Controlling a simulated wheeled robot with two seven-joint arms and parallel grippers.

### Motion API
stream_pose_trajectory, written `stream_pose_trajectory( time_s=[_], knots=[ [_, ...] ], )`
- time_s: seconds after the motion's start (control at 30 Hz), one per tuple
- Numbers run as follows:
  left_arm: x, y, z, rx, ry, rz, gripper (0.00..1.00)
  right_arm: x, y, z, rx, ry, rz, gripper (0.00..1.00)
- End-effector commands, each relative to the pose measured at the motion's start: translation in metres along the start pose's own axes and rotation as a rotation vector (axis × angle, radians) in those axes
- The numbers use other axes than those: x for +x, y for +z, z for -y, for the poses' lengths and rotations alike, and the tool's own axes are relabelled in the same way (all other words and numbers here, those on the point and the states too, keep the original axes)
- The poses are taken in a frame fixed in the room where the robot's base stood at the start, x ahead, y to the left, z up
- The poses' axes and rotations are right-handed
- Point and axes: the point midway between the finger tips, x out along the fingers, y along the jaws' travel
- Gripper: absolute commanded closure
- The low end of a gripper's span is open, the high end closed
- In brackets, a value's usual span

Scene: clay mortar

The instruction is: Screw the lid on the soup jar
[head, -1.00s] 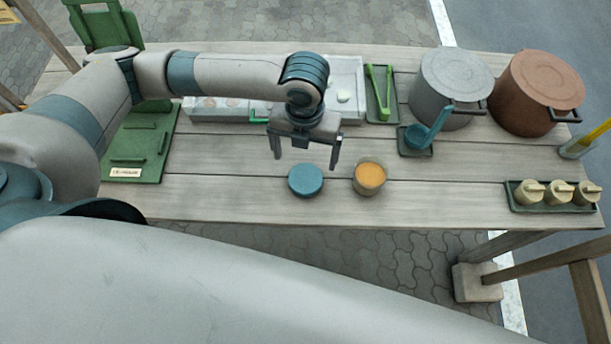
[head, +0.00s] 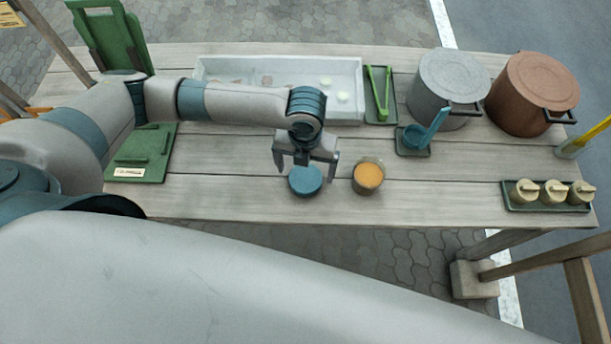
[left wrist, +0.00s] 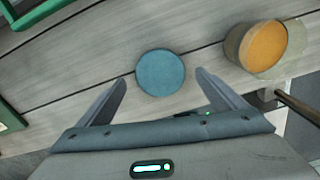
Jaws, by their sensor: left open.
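The round blue lid (head: 306,181) lies flat on the table in front of my left gripper. It also shows in the left wrist view (left wrist: 160,73), ahead of and between the fingers. The soup jar (head: 368,177), clear with orange soup in it, stands upright and uncovered to the right of the lid; in the left wrist view the jar (left wrist: 262,47) is at the upper right. My left gripper (head: 306,172) is open and empty, low over the lid, its fingers to either side of it in the head view. I cannot tell whether they touch the lid. My right gripper is out of view.
A white tray (head: 215,71), green tongs (head: 379,92), a blue ladle (head: 428,128), a grey pot (head: 447,82) and a brown pot (head: 531,92) stand at the back. Small lidded jars sit on a green tray (head: 513,207) at right. The table's front is clear.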

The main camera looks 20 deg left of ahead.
Motion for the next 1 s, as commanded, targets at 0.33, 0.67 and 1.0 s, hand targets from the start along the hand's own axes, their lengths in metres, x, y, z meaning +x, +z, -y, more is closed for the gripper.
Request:
stream_pose_trajectory(
  time_s=[0.33,0.67,1.0],
  knots=[
    [0.030,0.000,0.000,0.000,0.000,0.001,0.10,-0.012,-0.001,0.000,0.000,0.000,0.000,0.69],
    [0.030,0.000,0.000,0.000,0.000,0.001,0.10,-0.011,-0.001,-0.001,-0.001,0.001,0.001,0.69],
    [0.029,0.000,0.000,0.000,0.000,0.001,0.54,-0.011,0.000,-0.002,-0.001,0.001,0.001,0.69]
  ],
)
